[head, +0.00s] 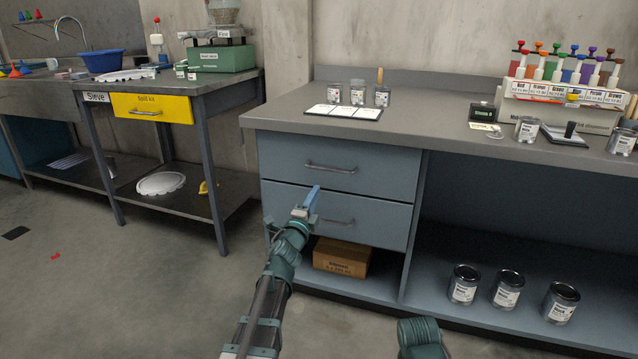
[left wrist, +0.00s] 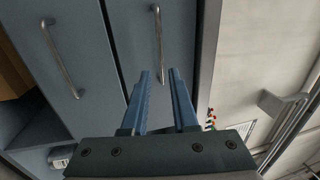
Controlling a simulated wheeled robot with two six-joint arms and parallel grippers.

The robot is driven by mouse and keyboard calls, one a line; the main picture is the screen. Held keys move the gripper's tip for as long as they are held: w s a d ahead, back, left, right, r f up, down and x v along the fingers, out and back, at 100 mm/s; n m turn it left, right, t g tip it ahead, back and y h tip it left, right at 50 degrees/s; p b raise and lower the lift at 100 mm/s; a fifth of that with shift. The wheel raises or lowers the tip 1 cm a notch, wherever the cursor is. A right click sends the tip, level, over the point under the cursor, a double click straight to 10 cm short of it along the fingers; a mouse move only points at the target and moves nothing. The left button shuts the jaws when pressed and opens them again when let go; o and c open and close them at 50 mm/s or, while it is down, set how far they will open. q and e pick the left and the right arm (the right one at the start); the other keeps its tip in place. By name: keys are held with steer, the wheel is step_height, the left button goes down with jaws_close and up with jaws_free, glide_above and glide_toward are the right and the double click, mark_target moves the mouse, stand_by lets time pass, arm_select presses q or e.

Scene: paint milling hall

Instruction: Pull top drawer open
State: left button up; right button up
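The top drawer (head: 380,166) is a blue-grey front under the workbench, and it is shut. Its bar handle (head: 330,168) lies level across the front. The lower drawer (head: 385,217) is also shut, with its own handle (head: 338,221). My left gripper (head: 313,190) is in front of the drawers, just below the top handle in the head view. In the left wrist view its two blue fingers (left wrist: 160,75) are apart and empty, with one end of the top handle (left wrist: 157,40) showing between the tips. Contact cannot be told. My right gripper is not in view.
A cardboard box (head: 342,257) sits under the drawers. Several paint cans (head: 507,289) stand on the low shelf at right. The worktop (head: 440,110) carries jars, a white tile card (head: 344,111) and a bottle rack (head: 560,100). Floor in front is clear.

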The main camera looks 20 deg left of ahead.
mark_target(328, 169)
arm_select(q)
steer(key=shift+a, duration=0.1)
steer(key=w+r+p, duration=0.1)
steer(key=w, duration=0.3)
steer(key=w+p, duration=0.1)
steer(key=w, duration=0.4)
steer(key=w+r, duration=0.1)
steer(key=w, duration=0.3)
steer(key=shift+w+d+r+p, duration=0.25)
steer(key=shift+w+r+p, duration=0.05)
steer(key=shift+r+p, duration=0.1)
steer(key=shift+f, duration=0.1)
steer(key=shift+c, duration=0.2)
jaws_close()
stand_by(0.7)
